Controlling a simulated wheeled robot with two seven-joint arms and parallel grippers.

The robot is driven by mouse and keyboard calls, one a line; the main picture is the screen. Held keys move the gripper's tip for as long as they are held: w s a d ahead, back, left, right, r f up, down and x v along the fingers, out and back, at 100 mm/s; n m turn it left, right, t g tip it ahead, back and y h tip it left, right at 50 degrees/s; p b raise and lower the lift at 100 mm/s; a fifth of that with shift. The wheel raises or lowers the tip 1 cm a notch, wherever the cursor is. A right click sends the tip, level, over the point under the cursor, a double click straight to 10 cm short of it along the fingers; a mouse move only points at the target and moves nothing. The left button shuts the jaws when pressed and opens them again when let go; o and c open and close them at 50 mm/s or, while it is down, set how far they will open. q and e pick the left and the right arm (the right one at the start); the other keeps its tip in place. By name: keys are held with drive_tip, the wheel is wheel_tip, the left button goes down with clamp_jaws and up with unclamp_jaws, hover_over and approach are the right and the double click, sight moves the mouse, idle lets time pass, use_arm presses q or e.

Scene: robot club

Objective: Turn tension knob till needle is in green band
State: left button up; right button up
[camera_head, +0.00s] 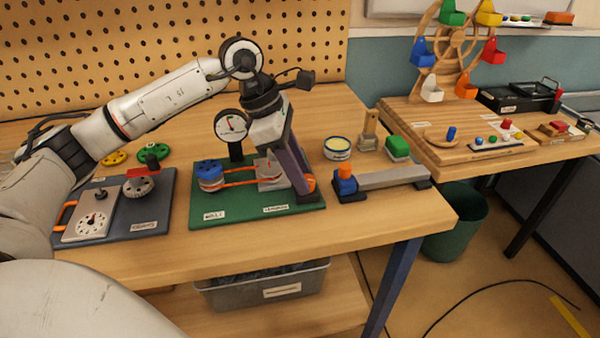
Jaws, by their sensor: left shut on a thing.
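My left gripper (305,190) reaches down over the right end of a green board (235,212). It is shut on the orange tension knob (310,182), which its fingers partly cover. The knob sits at the right side of a grey block (270,174). An orange belt (238,171) runs from a blue-topped pulley (209,171) to the block. A round gauge (231,125) with a white face stands on a black post behind the belt. Its needle and coloured marks are too small to read surely. My right gripper is out of view.
A blue-grey board (130,222) with a dial panel lies left of the green board. A grey bar on a dark base (390,180), a round tin (337,148) and a green-topped block (398,147) stand to the right. The table's front strip is clear.

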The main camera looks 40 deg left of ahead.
use_arm(q)
drive_tip(key=shift+w+r+m+g, duration=0.15)
drive_tip(key=shift+m+g, duration=0.15)
drive_tip(key=shift+m, duration=0.8)
drive_tip(key=shift+a+m+g+h, duration=0.1)
drive_tip(key=shift+m+g+h, duration=0.2)
drive_tip(key=shift+m, duration=0.5)
drive_tip(key=o, duration=1.1)
drive_tip(key=shift+c, duration=0.2)
drive_tip(key=w+v, duration=0.1)
drive_tip(key=v, duration=0.9)
drive_tip(key=shift+s+p, duration=0.3)
drive_tip(key=shift+s, duration=0.15)
